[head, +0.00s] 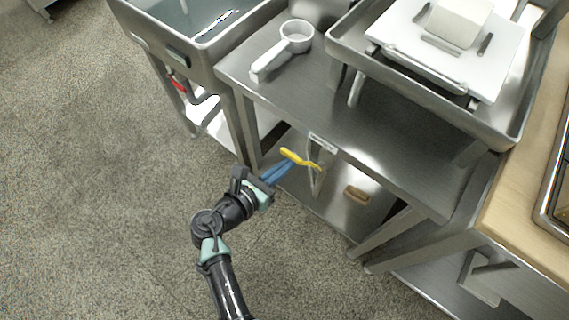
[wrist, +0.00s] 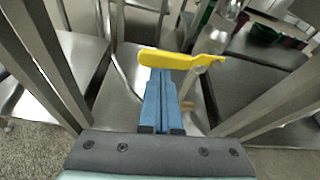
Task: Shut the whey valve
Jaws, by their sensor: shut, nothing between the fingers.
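A yellow valve lever (head: 298,158) sits under the front edge of the middle steel table, below a small pale label whose text I cannot read. In the wrist view the yellow lever (wrist: 182,59) lies crosswise just past my fingertips, its right end on a metal pivot. My gripper (head: 288,166) has blue fingers, which are together and empty. In the wrist view the fingertips of my gripper (wrist: 160,74) are at the lever's left part; I cannot tell if they touch it. A red handle (head: 178,84) shows on piping under the left sink. I cannot tell which valve is the whey one.
The steel table (head: 345,118) has legs close around the lever. A white-grey ladle (head: 285,48) lies on it. A brown block (head: 356,194) rests on the lower shelf. The sink (head: 195,50) stands left. The floor at left is clear.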

